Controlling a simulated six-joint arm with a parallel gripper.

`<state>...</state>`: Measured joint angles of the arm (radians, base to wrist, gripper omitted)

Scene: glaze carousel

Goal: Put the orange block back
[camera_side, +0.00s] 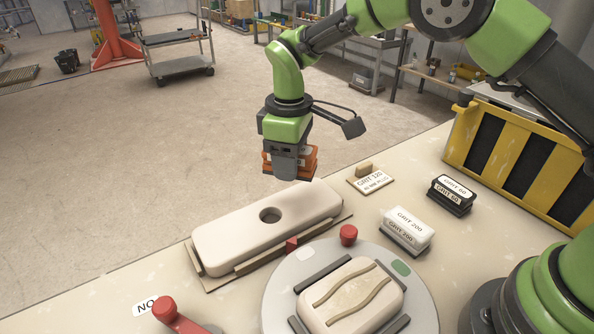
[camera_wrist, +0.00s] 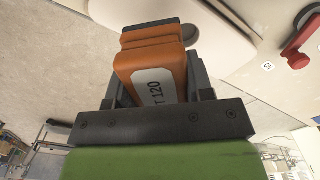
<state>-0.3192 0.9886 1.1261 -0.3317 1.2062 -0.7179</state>
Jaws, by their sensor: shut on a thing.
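The orange block (camera_side: 309,158) is held in my gripper (camera_side: 288,172), in the air above the far end of the long cream piece. In the wrist view the orange block (camera_wrist: 152,62) sits between my gripper's fingers (camera_wrist: 155,88), its white label reading "T 120", partly hidden by the gripper. A flat label plate reading "GRIT 120" (camera_side: 371,183) lies on the table to the right of the block, with a small tan piece (camera_side: 364,169) at its back edge. No block stands on this plate.
A black GRIT 60 block (camera_side: 451,195) and a white GRIT 200 block (camera_side: 407,229) stand right of the plate. The long cream piece with a hole (camera_side: 235,238) and a round turntable (camera_side: 425,310) fill the front. A yellow-black barrier (camera_side: 520,155) stands at right.

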